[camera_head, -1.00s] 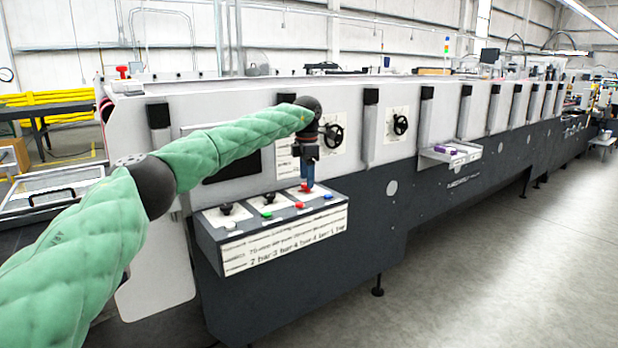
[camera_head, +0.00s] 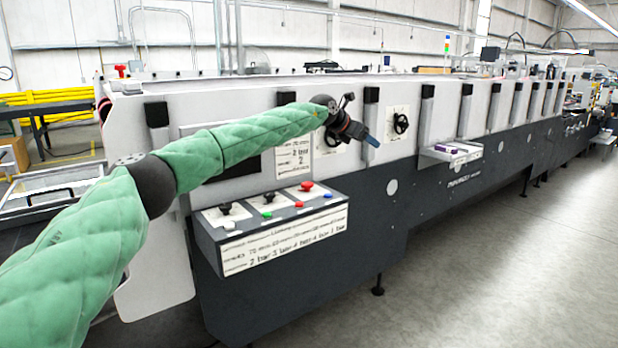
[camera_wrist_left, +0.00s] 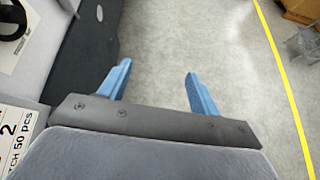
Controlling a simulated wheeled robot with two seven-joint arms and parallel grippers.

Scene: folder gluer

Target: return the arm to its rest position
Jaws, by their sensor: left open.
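My left arm, in a green padded sleeve, comes in from the left in the head view and reaches across the front of the machine. My left gripper (camera_head: 372,141) is above and to the right of the control box, pointing right and slightly down, apart from the panel. In the left wrist view its two blue fingers (camera_wrist_left: 158,88) are spread wide, with only floor between them. It is open and empty. My right gripper is in neither view.
The control box (camera_head: 280,238) carries a red mushroom button (camera_head: 306,186), black knobs and small coloured buttons. A handwheel (camera_head: 401,123) is right of my gripper. A small shelf (camera_head: 450,153) with purple items projects farther right. The floor (camera_head: 480,270) at right is clear.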

